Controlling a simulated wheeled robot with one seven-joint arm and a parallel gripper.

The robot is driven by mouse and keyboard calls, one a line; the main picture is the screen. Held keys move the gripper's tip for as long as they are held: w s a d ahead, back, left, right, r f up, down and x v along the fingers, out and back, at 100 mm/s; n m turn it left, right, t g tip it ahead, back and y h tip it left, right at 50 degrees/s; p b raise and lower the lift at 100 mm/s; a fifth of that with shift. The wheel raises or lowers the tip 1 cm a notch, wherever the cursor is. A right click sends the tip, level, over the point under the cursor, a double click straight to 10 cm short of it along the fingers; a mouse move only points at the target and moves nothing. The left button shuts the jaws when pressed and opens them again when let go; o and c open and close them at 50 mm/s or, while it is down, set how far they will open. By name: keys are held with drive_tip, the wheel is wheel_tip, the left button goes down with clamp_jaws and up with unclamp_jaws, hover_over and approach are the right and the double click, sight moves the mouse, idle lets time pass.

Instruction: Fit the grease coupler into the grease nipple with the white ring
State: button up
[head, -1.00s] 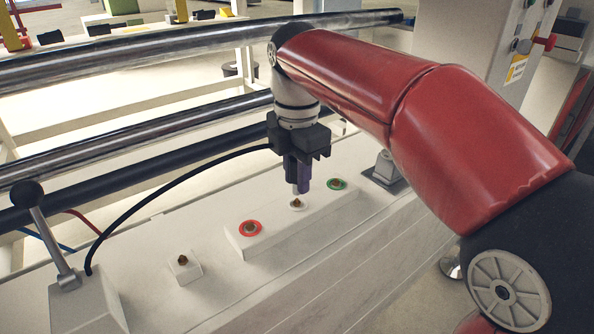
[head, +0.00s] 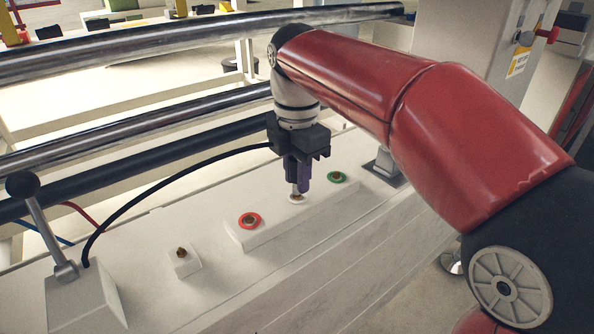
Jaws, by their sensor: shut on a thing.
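My gripper (head: 297,175) is shut on the grease coupler (head: 296,190), of which a pale lower end shows below the dark purple fingers. A black hose runs from it to the left. The coupler points down at the grease nipple with the white ring (head: 295,201), in the middle of a raised white block. The coupler's tip is at or just above this nipple and hides most of it. I cannot tell whether it is seated on it.
On the same block (head: 262,237) are a nipple with a red ring (head: 249,220) to the left and one with a green ring (head: 337,177) to the right. A separate small nipple block (head: 182,261) and a lever (head: 45,232) stand further left. Metal rollers (head: 150,60) run behind.

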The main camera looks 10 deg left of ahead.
drive_tip(key=shift+f, duration=0.25)
drive_tip(key=o, duration=1.1)
drive_tip(key=shift+c, duration=0.2)
wheel_tip(320, 180, up, 8)
drive_tip(key=shift+f+p, duration=0.1)
drive_tip(key=shift+p, duration=0.75)
